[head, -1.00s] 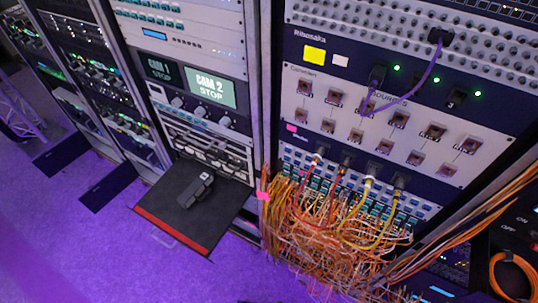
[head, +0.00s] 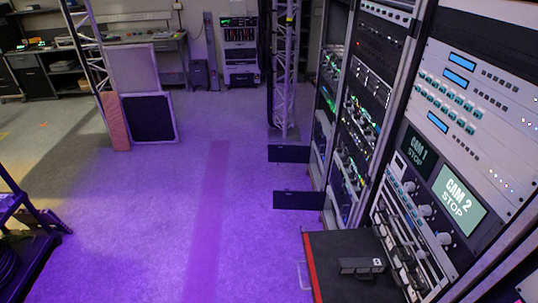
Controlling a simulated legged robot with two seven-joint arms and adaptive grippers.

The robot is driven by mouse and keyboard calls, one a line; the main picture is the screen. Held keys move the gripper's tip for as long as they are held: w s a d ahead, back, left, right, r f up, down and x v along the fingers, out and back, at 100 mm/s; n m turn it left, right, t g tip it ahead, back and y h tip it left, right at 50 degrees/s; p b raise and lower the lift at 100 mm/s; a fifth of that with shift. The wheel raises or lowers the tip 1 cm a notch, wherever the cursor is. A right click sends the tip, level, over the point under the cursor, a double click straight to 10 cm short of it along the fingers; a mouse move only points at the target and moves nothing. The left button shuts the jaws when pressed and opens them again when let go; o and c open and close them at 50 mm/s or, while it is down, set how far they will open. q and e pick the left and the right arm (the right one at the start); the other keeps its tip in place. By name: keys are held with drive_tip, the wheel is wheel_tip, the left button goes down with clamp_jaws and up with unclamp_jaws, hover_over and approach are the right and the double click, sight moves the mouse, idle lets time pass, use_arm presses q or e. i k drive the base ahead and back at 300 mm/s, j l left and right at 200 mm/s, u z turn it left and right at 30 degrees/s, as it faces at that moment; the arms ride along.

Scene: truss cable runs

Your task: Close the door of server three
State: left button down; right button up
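Equipment racks run along the right side of the head view. Two dark flat panels, which look like open doors, stick out to the left near the floor: a far one (head: 289,153) and a nearer one (head: 299,200). A larger black shelf or fold-down door (head: 335,245) with a red edge and a metal handle juts from the nearest rack. A black device (head: 362,265) lies on it. I cannot read which unit is server three. Neither of my grippers is in view.
The nearest rack carries two screens reading CAM 1 STOP (head: 418,152) and CAM 2 STOP (head: 459,200). The purple-lit floor (head: 150,215) is open left of the racks. A truss post (head: 284,70) stands beyond them. A dark cart (head: 25,235) is at the left edge.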

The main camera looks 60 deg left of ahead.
sight(297, 154)
drive_tip(key=i+j+u, duration=0.2)
drive_tip(key=j+u, duration=0.25)
drive_tip(key=j, duration=0.25)
drive_tip(key=i+j+u, duration=0.25)
drive_tip(key=j+u, duration=0.25)
drive_tip(key=i+j+u, duration=0.45)
drive_tip(key=j, duration=0.15)
drive_tip(key=i+j+u, duration=0.6)
drive_tip(key=i+u, duration=0.8)
